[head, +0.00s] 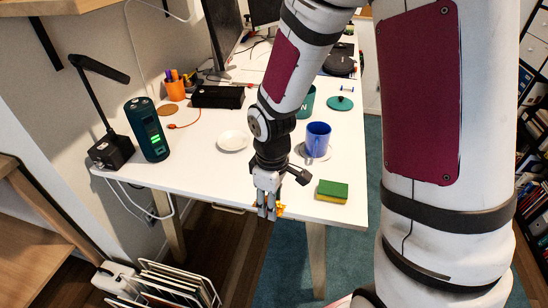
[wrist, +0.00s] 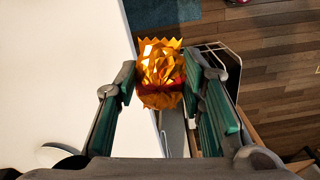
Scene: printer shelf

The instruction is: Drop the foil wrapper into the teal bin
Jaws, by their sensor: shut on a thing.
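The foil wrapper (wrist: 161,68) is crinkled and gold-orange. In the wrist view it sits between the two fingers of my gripper (wrist: 165,92), which is shut on it. In the head view my gripper (head: 267,213) points down at the table's front edge, and a bit of the wrapper (head: 281,210) shows beside the fingers. A teal container (head: 307,103) with white lettering, likely the teal bin, stands farther back on the table. My arm hides its left part, and its inside cannot be seen. A round teal lid (head: 340,103) lies to its right.
On the white table (head: 205,170) are a blue mug (head: 318,139), a green-yellow sponge (head: 332,191), a white plate (head: 233,141), a dark teal speaker (head: 147,130), a black lamp (head: 105,110) and an orange pen cup (head: 174,90). A file rack (head: 175,285) stands on the floor.

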